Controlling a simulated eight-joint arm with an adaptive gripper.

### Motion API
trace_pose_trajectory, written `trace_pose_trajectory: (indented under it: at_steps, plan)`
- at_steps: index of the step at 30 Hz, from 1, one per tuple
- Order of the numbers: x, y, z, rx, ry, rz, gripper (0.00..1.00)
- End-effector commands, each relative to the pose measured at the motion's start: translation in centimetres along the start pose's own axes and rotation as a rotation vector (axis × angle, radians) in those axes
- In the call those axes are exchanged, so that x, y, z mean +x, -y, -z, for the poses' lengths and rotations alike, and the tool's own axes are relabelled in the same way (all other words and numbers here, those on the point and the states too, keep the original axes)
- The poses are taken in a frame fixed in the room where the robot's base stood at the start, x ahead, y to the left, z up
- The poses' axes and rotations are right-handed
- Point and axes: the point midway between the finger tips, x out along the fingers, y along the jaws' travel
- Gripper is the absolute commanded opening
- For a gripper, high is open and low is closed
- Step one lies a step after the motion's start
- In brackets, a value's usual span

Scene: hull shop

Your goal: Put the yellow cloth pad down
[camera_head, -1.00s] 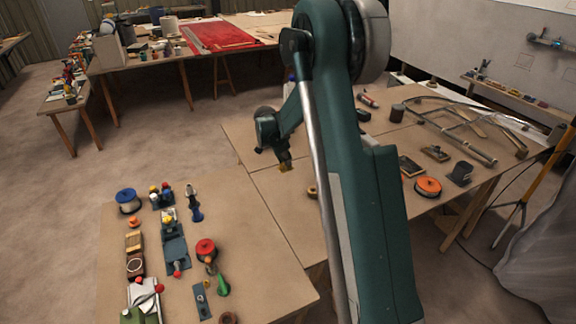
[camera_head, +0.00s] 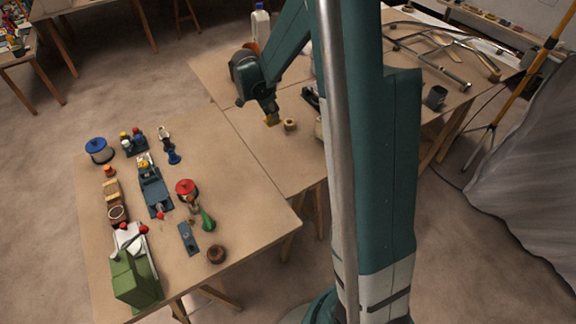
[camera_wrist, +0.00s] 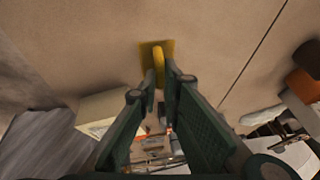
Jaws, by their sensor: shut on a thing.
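The yellow cloth pad (camera_wrist: 169,46) is held in my gripper (camera_wrist: 160,78), whose two fingers close on its raised, curved middle in the wrist view. Its flat square edge shows beyond the fingertips, over bare brown board. In the head view the pad (camera_head: 272,121) is a small yellow patch under my gripper (camera_head: 270,115), over the farther tabletop (camera_head: 252,144). It is close to that surface; I cannot tell whether it touches.
A small round wooden piece (camera_head: 290,125) stands just right of the pad. A dark tool (camera_head: 311,97) lies farther right, and a white bottle (camera_head: 260,25) stands behind. The nearer table (camera_head: 245,190) holds several tools and spools. Board left of the pad is clear.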

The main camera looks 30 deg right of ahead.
Motion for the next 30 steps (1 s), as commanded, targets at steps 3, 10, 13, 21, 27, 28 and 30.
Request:
trace_pose_trajectory:
  at_steps: [3, 10, 13, 21, 27, 28, 30]
  plan:
    - [-0.6, -3.0, -0.2, 0.006, -0.001, -0.008, 0.00]
    - [-1.5, -8.4, -0.7, 0.019, -0.004, -0.021, 0.00]
    - [-1.9, -10.5, -0.9, 0.025, -0.005, -0.026, 0.00]
    - [-2.4, -13.9, -1.2, 0.032, -0.007, -0.036, 0.00]
    - [-2.5, -14.5, -1.2, 0.034, -0.007, -0.037, 0.00]
    - [-2.5, -14.5, -1.2, 0.034, -0.007, -0.037, 0.00]
    - [-2.5, -14.4, -1.2, 0.034, -0.007, -0.037, 0.00]
